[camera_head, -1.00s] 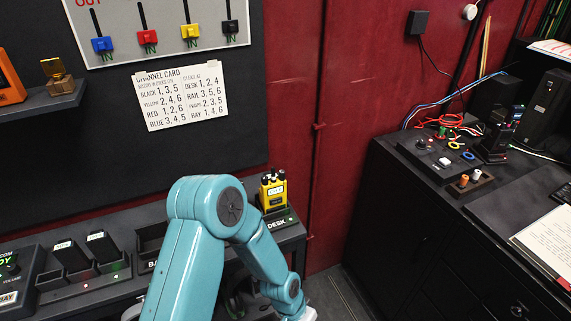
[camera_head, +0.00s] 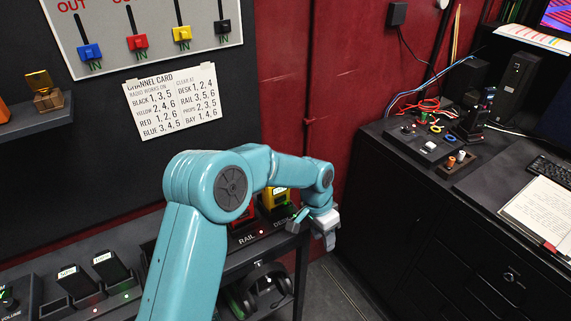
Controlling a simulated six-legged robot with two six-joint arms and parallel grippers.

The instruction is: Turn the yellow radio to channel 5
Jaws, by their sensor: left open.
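The yellow radio (camera_head: 278,199) stands in the desk dock at the right end of the low shelf. My left arm's forearm crosses in front of it, so only part of its body shows and its knob is hidden. My left gripper (camera_head: 327,238) hangs open to the right of the radio, just beyond the shelf's end, pointing down and apart from it. The white channel card (camera_head: 172,101) on the dark wall panel lists 2, 4, 6 for yellow and 1, 2, 4 for desk. My right gripper is out of view.
A red item (camera_head: 243,214), partly hidden, stands in the rail dock left of the yellow radio. Dark radios (camera_head: 110,266) sit in docks further left. Headphones (camera_head: 264,288) hang below the shelf. A black cabinet (camera_head: 420,210) stands at the right, with floor between.

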